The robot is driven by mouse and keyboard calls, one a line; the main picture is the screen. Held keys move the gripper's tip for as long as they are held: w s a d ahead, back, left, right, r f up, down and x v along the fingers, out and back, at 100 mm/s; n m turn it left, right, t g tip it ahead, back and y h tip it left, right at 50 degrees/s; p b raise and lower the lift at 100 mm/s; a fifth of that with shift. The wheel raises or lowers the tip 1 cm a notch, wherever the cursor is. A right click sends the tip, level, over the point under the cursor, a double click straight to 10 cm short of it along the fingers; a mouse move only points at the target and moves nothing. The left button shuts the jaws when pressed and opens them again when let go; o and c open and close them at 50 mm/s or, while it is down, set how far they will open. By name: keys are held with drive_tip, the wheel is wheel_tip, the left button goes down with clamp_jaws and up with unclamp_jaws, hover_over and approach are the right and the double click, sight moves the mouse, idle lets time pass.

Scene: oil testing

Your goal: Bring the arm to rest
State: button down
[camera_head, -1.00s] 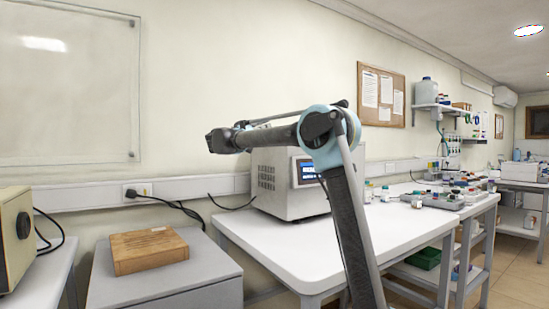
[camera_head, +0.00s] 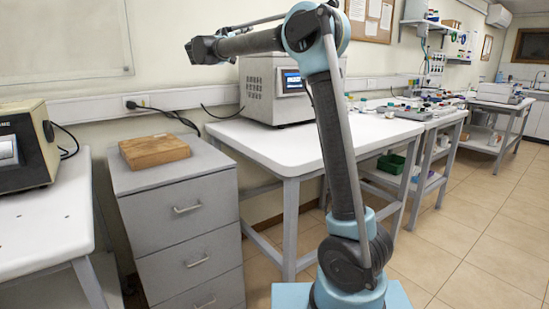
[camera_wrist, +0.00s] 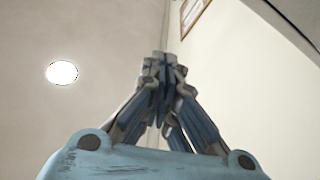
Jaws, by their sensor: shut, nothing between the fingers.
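My arm stands upright in the middle of the head view, with its upper link bent over toward the left, level with the top of the grey instrument. My gripper shows in the wrist view (camera_wrist: 162,62), with its fingers together and nothing between them. It points up toward the ceiling and the wall. In the head view the arm's end is at the upper left of the arm, against the wall, and the fingers cannot be made out there.
A grey instrument with a screen (camera_head: 262,88) stands on a white table (camera_head: 290,147) behind my arm. A wooden block (camera_head: 154,151) lies on a grey drawer cabinet (camera_head: 185,225). A beige device (camera_head: 28,150) sits at the left. Open tiled floor (camera_head: 470,225) is at the right.

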drive_tip(key=s+d+f+n+g+y, duration=0.1)
drive_tip(key=s+d+f+g, duration=0.1)
drive_tip(key=d+f, duration=0.35)
drive_tip(key=s+d+f+n+g+y, duration=0.1)
drive_tip(key=s+d+f, duration=0.15)
drive_tip(key=d, duration=0.55)
drive_tip(key=s+d+f+g+y, duration=0.1)
drive_tip(key=s+d+f+g, duration=0.15)
drive_tip(key=d, duration=0.45)
drive_tip(key=s+d+f+n+g+y, duration=0.2)
drive_tip(key=s+d+f+g+y, duration=0.15)
drive_tip(key=s+d+f, duration=0.95)
drive_tip(key=s+d+f+n+g+y, duration=0.25)
drive_tip(key=s+f+y, duration=0.25)
drive_tip(key=s+f, duration=1.25)
drive_tip(key=s+a+f+y, duration=0.2)
drive_tip(key=s+a+f, duration=0.1)
drive_tip(key=s+f, duration=0.3)
drive_tip(key=s+a+f+y, duration=0.3)
drive_tip(key=s+f, duration=0.2)
drive_tip(key=f, duration=0.6)
drive_tip(key=shift+s+f+n+g, duration=0.15)
drive_tip(key=shift+s+n+g, duration=0.2)
